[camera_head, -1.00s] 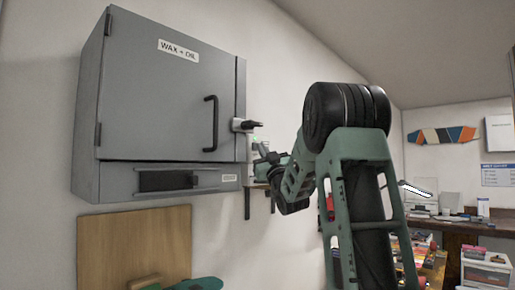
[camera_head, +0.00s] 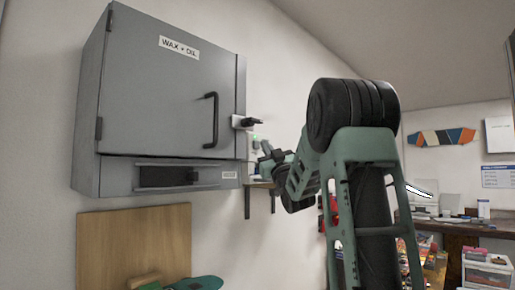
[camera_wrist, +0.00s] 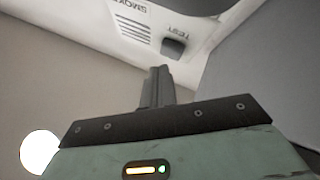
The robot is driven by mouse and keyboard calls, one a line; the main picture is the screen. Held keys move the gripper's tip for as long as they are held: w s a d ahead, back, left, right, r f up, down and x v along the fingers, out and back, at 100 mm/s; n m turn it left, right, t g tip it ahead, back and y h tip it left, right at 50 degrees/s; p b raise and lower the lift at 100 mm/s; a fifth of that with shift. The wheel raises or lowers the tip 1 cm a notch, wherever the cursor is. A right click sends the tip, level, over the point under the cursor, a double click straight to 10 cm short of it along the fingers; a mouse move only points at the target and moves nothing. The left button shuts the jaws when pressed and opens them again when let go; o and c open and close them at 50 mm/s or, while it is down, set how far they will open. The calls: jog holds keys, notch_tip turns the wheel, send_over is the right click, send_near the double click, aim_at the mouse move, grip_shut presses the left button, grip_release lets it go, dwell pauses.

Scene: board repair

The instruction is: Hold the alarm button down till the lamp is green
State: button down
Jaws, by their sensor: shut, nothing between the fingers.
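The smoke alarm (camera_wrist: 143,22) is a pale housing with slots, partly read "SMOKE" lettering and a dark button (camera_wrist: 173,47) marked "TEST". My gripper (camera_wrist: 157,72) is shut and empty. In the wrist view its fingertips are just below and left of the button, with a small gap in the picture; I see no contact. In the head view my gripper (camera_head: 265,152) is small, beside the cabinet's right edge. A small green glow (camera_head: 255,138) shows there on the wall side; I cannot tell if it is the alarm's lamp. No lamp is clear on the alarm in the wrist view.
A grey wall cabinet (camera_head: 160,95) labelled "WAX + OIL", with a black handle (camera_head: 212,120), stands close left of my gripper. A small shelf (camera_head: 262,185) is below it. A wooden panel (camera_head: 135,245) is lower left. A cluttered workbench (camera_head: 455,226) is at right.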

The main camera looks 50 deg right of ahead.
jog(key=shift+s, duration=0.1)
jog(key=s+b, duration=0.2)
jog(key=s, duration=0.1)
jog(key=s+b, duration=0.1)
jog(key=shift+s+a, duration=0.3)
jog(key=shift+s, duration=0.1)
dwell(0.5)
